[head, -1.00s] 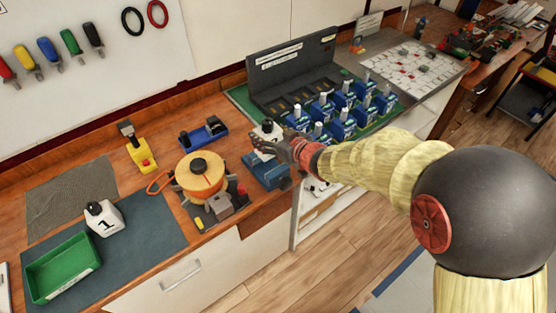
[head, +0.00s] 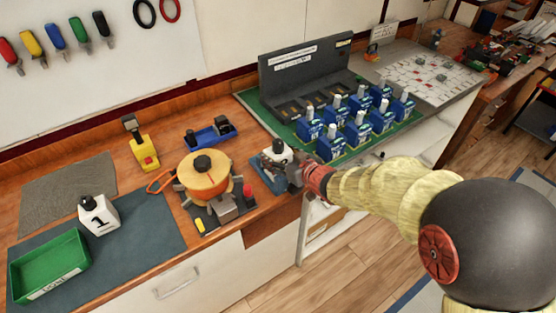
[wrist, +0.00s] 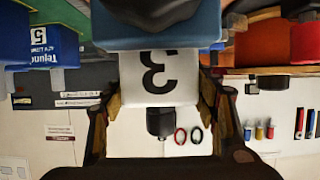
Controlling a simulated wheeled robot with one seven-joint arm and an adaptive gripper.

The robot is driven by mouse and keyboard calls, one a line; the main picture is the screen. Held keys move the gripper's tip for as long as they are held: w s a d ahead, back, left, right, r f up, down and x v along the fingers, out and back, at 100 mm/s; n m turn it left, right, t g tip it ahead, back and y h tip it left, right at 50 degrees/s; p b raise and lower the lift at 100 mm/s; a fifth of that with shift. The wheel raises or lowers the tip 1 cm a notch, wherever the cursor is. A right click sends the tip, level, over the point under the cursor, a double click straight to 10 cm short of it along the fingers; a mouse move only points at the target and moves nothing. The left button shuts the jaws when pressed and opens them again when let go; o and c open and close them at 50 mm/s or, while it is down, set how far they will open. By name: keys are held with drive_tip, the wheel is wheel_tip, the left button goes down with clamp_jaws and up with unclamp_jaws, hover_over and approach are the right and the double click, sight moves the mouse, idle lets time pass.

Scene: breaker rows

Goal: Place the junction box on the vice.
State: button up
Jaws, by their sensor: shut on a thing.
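The junction box (head: 276,153) is white with a black knob on top. In the wrist view, which is upside down, the box (wrist: 158,75) shows a black "3". My gripper (head: 287,170) is shut on it, one finger on each side. The box is upright over the blue vice (head: 260,165), which is mostly hidden behind box and gripper. In the wrist view the vice (wrist: 165,35) meets the box's lower edge; whether the box bears fully on it I cannot tell.
An orange reel (head: 203,176) stands close left of the vice. Several blue breakers (head: 358,130) stand in rows on a green mat to the right. A similar white box marked "1" (head: 99,216) and a green tray (head: 50,266) are at far left.

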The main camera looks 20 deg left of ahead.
drive_tip(key=shift+r, duration=0.1)
drive_tip(key=shift+f, duration=0.2)
drive_tip(key=o, duration=1.6)
drive_tip(key=shift+f, duration=0.1)
drive_tip(key=shift+d+r, duration=0.1)
drive_tip(key=shift+r, duration=0.2)
drive_tip(key=p+v, duration=0.3)
drive_tip(key=v, duration=0.8)
drive_tip(key=shift+s+d+p, duration=0.25)
drive_tip(key=shift+s+p, duration=0.1)
drive_tip(key=shift+p, duration=0.05)
